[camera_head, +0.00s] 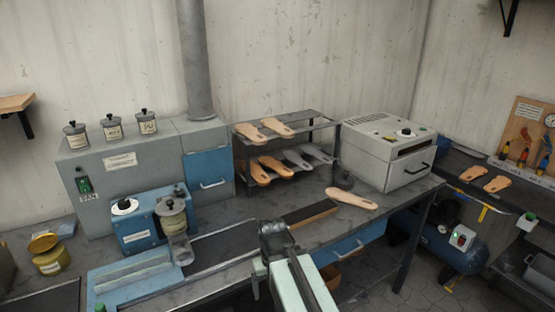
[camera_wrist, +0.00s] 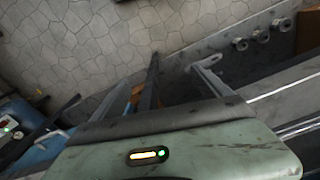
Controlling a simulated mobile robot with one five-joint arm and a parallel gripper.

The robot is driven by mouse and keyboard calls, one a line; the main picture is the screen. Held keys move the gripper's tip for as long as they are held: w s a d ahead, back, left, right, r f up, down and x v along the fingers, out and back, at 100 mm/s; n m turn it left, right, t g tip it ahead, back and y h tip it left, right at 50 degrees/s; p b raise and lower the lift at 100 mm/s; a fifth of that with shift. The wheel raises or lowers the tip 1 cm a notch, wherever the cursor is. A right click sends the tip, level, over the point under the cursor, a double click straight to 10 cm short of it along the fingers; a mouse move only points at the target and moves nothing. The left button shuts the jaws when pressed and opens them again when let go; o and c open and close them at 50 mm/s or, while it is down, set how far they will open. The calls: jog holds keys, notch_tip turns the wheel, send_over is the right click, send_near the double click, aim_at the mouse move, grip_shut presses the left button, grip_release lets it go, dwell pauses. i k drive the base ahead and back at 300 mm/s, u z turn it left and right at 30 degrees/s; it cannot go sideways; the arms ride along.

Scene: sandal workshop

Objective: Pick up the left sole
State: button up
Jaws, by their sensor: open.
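Several tan soles are in the head view, and I cannot tell which is the one called left. A single sole (camera_head: 352,198) lies flat on the bench in front of the grey oven-like box. Two soles lie side by side on the rack's top shelf, the left one (camera_head: 249,132) beside the right one (camera_head: 278,128). Another pair lies on the right-hand bench, its left sole (camera_head: 473,173) beside its right sole (camera_head: 497,184). My gripper (camera_head: 275,235) is above the bench's front edge, apart from all soles. In the wrist view my gripper (camera_wrist: 178,75) is open and empty, with floor tiles beyond.
The rack (camera_head: 240,165) also holds tan and grey soles on its lower shelf. The grey box (camera_head: 390,152) stands right of it. A blue grinding machine (camera_head: 150,222) stands at left. A blue compressor (camera_head: 455,250) is under the right bench. Floor shows between the benches.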

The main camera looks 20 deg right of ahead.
aim_at(339, 195)
jog(key=u, duration=2.15)
jog(key=k, duration=2.1)
jog(key=z, duration=1.15)
jog(key=i, duration=1.25)
jog(key=u, duration=0.1)
